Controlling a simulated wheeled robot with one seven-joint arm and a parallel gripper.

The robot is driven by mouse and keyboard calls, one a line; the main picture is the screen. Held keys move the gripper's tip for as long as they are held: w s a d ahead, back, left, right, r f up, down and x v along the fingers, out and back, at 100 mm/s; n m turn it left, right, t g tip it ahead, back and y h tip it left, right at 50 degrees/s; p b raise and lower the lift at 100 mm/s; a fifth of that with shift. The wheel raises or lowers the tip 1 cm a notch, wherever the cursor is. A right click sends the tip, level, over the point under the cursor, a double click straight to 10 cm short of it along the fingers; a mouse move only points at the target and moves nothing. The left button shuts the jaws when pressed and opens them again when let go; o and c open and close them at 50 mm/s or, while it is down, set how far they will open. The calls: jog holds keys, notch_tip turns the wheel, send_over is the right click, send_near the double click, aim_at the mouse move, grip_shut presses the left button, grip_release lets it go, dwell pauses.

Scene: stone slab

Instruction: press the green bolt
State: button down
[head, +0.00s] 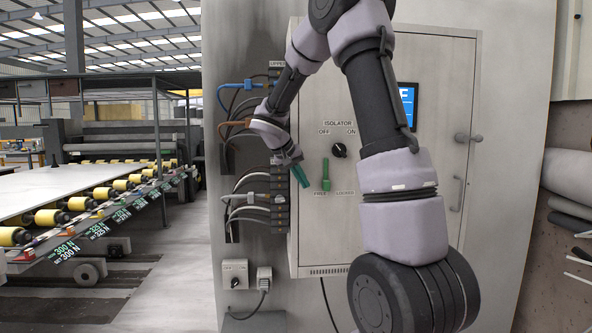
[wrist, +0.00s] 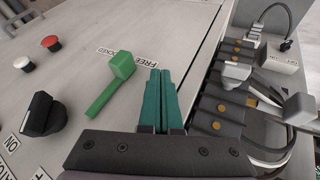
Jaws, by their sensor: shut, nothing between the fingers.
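The green bolt (head: 325,172) is on the front of the pale cabinet, below the black isolator knob and by the FREE and LOCKED labels. In the wrist view the bolt (wrist: 122,66) shows a block-shaped end beside the FREE label and a straight bar running down-left. My gripper (head: 305,180) has teal fingers and is just left of the bolt in the head view. In the wrist view my gripper (wrist: 161,72) is shut and empty, with the bolt to its left. A gap shows between fingers and bolt there; their distance from the panel is hard to judge.
The isolator knob (head: 339,150) is right above the bolt. A red button (wrist: 50,41) and a white button (wrist: 29,63) are farther left in the wrist view. A terminal strip with cables (wrist: 225,108) runs close along the cabinet's edge, right of my fingers there.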

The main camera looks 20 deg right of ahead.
aim_at(317, 181)
jog(key=d, duration=0.2)
jog(key=shift+s+d, duration=0.35)
jog(key=shift+s, duration=0.05)
jog(key=shift+s+d+f, duration=0.1)
jog(key=shift+s+d, duration=0.05)
jog(key=shift+d, duration=0.5)
jog(key=shift+d, duration=0.1)
jog(key=shift+s+d, duration=0.2)
jog(key=shift+d, duration=0.5)
jog(key=shift+s+d, duration=0.25)
jog(key=shift+d, duration=0.45)
jog(key=shift+s+d, duration=0.2)
jog(key=shift+d, duration=0.5)
